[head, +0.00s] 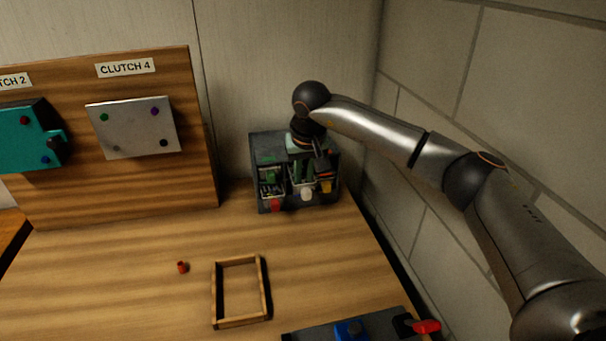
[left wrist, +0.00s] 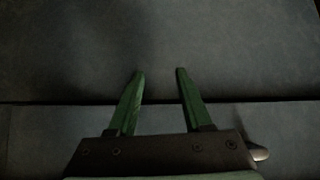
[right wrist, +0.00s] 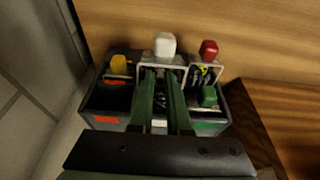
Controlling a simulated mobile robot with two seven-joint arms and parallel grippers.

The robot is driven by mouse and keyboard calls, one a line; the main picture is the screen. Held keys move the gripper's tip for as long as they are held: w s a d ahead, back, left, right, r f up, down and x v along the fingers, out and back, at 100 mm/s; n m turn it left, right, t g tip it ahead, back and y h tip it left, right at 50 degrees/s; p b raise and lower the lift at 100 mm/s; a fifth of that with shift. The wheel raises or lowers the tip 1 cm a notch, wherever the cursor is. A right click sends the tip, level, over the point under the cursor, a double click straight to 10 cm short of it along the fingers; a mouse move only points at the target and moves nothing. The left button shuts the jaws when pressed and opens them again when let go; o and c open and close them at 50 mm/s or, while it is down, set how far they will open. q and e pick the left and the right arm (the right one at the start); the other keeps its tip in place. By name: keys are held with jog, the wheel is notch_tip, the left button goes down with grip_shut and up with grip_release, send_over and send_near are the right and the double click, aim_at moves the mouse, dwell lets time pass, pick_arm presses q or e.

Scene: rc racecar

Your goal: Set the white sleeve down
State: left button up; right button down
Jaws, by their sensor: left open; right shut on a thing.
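The white sleeve (right wrist: 164,44) is a framed piece with a white block at its front, in the middle bay of a dark grey rack (right wrist: 100,102). In the head view its white block (head: 306,194) shows at the rack's front. My right gripper (right wrist: 161,76) reaches into the rack, its green fingers close together at the white sleeve's frame; the exact contact is hidden. A red-tabbed piece (right wrist: 208,50) and a yellow-tabbed piece (right wrist: 119,64) sit on either side. My left gripper (left wrist: 159,72) is open and empty over a dark grey surface, outside the head view.
The rack stands at the table's back right, near the tiled wall (head: 530,90). A wooden frame (head: 217,295) and a small red piece (head: 183,267) lie on the table. A dark plate with blue and red parts (head: 350,330) is at the front. A board (head: 205,150) stands behind left.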

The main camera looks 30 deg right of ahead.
jog(key=c, duration=1.2)
grip_release()
jog(key=shift+o, duration=0.2)
jog(key=v, duration=1.2)
jog(key=shift+b, duration=0.3)
jog(key=shift+s+a+r, duration=0.1)
